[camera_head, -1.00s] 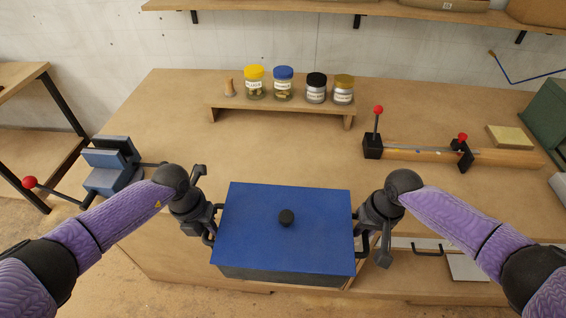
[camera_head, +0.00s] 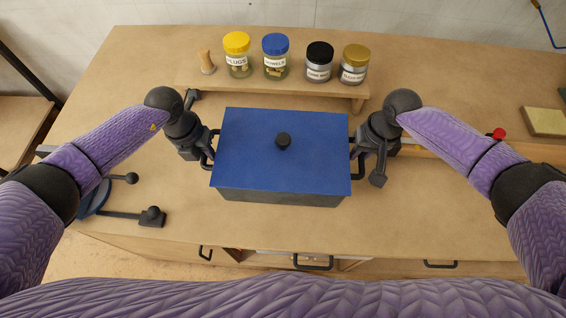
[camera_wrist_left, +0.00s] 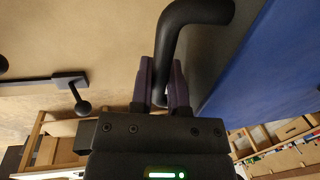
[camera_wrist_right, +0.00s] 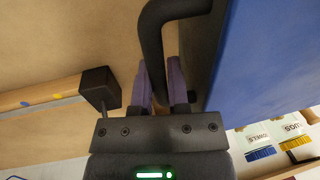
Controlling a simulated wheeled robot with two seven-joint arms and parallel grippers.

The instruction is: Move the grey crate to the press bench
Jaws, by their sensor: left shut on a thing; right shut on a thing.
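The grey crate (camera_head: 280,196) has a blue lid (camera_head: 245,150) with a black knob and a dark handle at each end. In the head view it is level above the bench (camera_head: 430,215); I cannot tell whether its base touches the top. My left gripper (camera_head: 207,156) is shut on the crate's left handle, which also shows in the left wrist view (camera_wrist_left: 175,45). My right gripper (camera_head: 356,152) is shut on the right handle, seen in the right wrist view (camera_wrist_right: 152,40). The crate's underside is hidden.
A raised wooden shelf (camera_head: 290,92) with several lidded jars and a wooden peg stands just behind the crate. A clamp with a red knob (camera_head: 498,133) is at the right, partly behind my arm. Black-handled tools (camera_head: 125,215) lie at the left. The bench front is clear.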

